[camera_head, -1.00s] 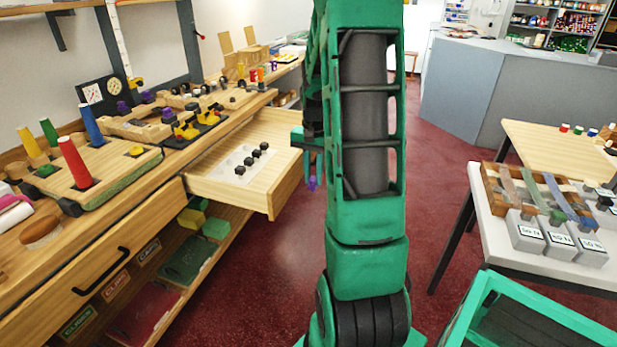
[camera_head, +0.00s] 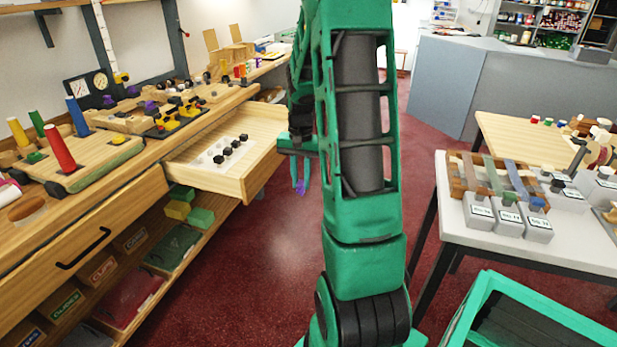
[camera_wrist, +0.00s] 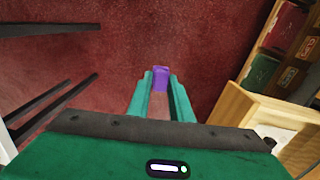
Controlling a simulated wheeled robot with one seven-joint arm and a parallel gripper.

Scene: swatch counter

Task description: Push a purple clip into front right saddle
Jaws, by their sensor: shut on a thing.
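My gripper (camera_wrist: 160,88) is shut on a purple clip (camera_wrist: 160,76), held between the tips of its two green fingers in the wrist view. In the head view the purple clip (camera_head: 300,188) hangs below my gripper (camera_head: 299,178), over the red floor and to the right of the open drawer. Black pieces with yellow parts (camera_head: 180,113) stand on the counter behind the drawer; purple bits show near them. I cannot tell which of these is the front right saddle.
The open drawer (camera_head: 218,180) juts out from the counter and holds several black knobs on a white plate. A white table (camera_head: 560,248) with labelled grey blocks stands at the right. Red floor (camera_head: 260,270) lies clear between them.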

